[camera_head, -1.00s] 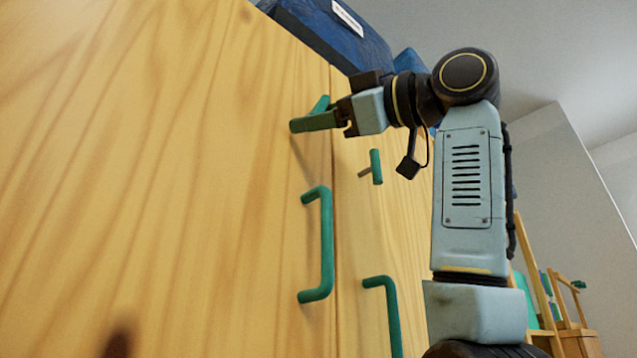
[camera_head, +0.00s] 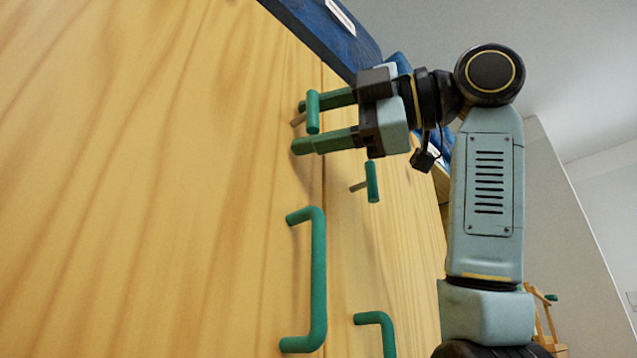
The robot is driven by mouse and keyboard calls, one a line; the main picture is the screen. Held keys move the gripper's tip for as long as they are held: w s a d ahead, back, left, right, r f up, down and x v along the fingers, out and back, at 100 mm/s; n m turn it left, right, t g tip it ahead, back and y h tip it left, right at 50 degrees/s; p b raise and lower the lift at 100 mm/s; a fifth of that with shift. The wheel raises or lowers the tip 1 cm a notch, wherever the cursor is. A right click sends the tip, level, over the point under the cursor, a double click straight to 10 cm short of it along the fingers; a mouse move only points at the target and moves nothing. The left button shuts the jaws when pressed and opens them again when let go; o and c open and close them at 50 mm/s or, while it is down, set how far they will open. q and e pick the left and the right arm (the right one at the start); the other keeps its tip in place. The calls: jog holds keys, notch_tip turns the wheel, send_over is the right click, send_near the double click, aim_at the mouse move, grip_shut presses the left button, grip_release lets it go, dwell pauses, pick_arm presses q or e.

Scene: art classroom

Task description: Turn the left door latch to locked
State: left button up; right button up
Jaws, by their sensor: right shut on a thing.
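The left door latch (camera_head: 313,113) is a short green bar on a small pin, high on the left wooden door (camera_head: 170,170) near the seam. It stands about upright. My right gripper (camera_head: 318,124) reaches in from the right and is shut on this latch, with one green finger by its top end and the other by its lower end. The right door latch (camera_head: 373,182) is a similar green bar, about upright, just below and right of the gripper. My left gripper is out of view.
A long green handle (camera_head: 319,280) stands out from the left door below the latch. Another green handle (camera_head: 386,335) is on the right door (camera_head: 400,255). A blue object (camera_head: 335,40) lies on top of the cabinet. Wooden furniture stands at the lower right.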

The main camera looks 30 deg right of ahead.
jog(key=shift+s+d+r+y, duration=0.15)
jog(key=shift+s+r+y, duration=0.2)
jog(key=shift+r, duration=0.3)
jog(key=o, duration=1.6)
jog(key=shift+a+f, duration=0.1)
jog(key=shift+a, duration=0.2)
jog(key=shift+f, duration=0.1)
jog(key=b+v, duration=0.3)
jog(key=v, duration=1)
jog(key=shift+s, duration=0.2)
jog(key=shift+d, duration=0.1)
